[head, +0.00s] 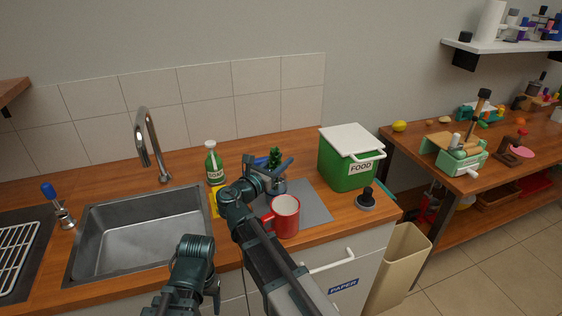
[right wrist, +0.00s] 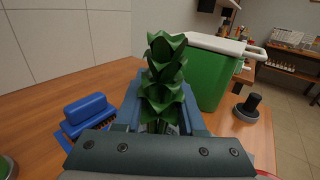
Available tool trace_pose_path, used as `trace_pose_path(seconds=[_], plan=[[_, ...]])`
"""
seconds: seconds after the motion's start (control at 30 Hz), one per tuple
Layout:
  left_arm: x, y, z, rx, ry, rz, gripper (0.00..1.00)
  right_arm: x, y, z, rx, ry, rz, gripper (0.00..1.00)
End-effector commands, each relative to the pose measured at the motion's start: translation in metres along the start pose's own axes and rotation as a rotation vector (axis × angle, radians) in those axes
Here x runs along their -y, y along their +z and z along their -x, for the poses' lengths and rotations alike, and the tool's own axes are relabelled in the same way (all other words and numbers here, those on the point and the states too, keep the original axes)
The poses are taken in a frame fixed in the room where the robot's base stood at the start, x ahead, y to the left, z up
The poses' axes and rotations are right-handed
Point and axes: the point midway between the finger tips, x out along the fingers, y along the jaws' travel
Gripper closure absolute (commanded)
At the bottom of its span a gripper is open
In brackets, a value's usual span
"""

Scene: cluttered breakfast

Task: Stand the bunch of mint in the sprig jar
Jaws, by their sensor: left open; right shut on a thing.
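The green bunch of mint (right wrist: 164,75) stands upright between the fingers of my right gripper (right wrist: 160,125) in the right wrist view. In the head view the mint (head: 275,155) shows just above my right gripper (head: 276,176), which is shut on it over the grey mat. A greyish shape lies under the fingers there, but I cannot tell whether it is the sprig jar. The mint's lower stems are mostly hidden by the gripper. My left gripper (head: 213,290) is open, low at the counter's front, partly hidden by its own arm.
A red mug (head: 285,214) stands on the grey mat (head: 314,205), close to my right arm. A soap bottle (head: 213,165) is left, a blue brush (right wrist: 88,112) behind. The green food bin (head: 344,172) and a dark round-based knob (head: 366,199) are right. The sink (head: 150,245) is left.

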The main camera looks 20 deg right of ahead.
Motion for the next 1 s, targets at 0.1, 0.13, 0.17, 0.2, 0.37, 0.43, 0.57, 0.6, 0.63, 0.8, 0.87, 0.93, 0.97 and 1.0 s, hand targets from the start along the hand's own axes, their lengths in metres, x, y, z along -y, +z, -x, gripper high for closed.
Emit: trace_pose_path(seconds=[0.1, 0.13, 0.17, 0.2, 0.37, 0.43, 0.57, 0.6, 0.63, 0.8, 0.87, 0.93, 0.97, 1.0], plan=[[0.0, 0.0, -0.003, 0.0, 0.0, 0.0, 0.34, 0.0, -0.003, 0.0, 0.0, 0.0, 0.0, 1.0], [0.0, 0.0, -0.004, 0.0, 0.0, 0.0, 0.34, 0.0, -0.004, 0.0, 0.0, 0.0, 0.0, 1.0], [-0.001, 0.0, -0.005, 0.0, 0.0, 0.0, 0.34, 0.0, -0.005, 0.0, 0.0, 0.0, 0.0, 1.0], [-0.001, 0.0, -0.006, 0.0, 0.0, 0.0, 0.34, 0.0, -0.006, 0.0, 0.0, 0.0, 0.0, 1.0], [-0.001, -0.001, -0.01, 0.0, 0.0, 0.0, 0.34, 0.0, -0.01, 0.0, 0.0, 0.0, 0.0, 1.0], [-0.001, -0.001, -0.011, 0.0, 0.0, 0.0, 0.34, 0.0, -0.011, 0.0, 0.0, 0.0, 0.0, 1.0], [-0.001, -0.001, -0.011, 0.0, 0.0, 0.0, 0.34, 0.0, -0.011, 0.0, 0.0, 0.0, 0.0, 0.47], [-0.001, -0.001, -0.011, 0.0, 0.0, 0.0, 0.34, 0.0, -0.011, 0.0, 0.0, 0.0, 0.0, 0.39], [-0.001, -0.001, -0.011, 0.0, 0.0, 0.0, 0.34, 0.0, -0.011, 0.0, 0.0, 0.0, 0.0, 0.34], [-0.001, -0.001, -0.011, 0.0, 0.0, 0.0, 0.34, 0.0, -0.011, 0.0, 0.0, 0.0, 0.0, 0.26], [-0.001, -0.001, -0.011, 0.0, 0.0, 0.0, 0.34, 0.0, -0.011, 0.0, 0.0, 0.0, 0.0, 0.26], [-0.001, -0.001, -0.011, 0.0, 0.0, 0.0, 0.34, 0.0, -0.011, 0.0, 0.0, 0.0, 0.0, 0.26], [-0.001, -0.001, -0.011, 0.0, 0.0, 0.0, 0.34, 0.0, -0.011, 0.0, 0.0, 0.0, 0.0, 0.26], [-0.001, -0.001, -0.011, 0.0, 0.0, 0.0, 0.34, 0.0, -0.011, 0.0, 0.0, 0.0, 0.0, 0.26]])
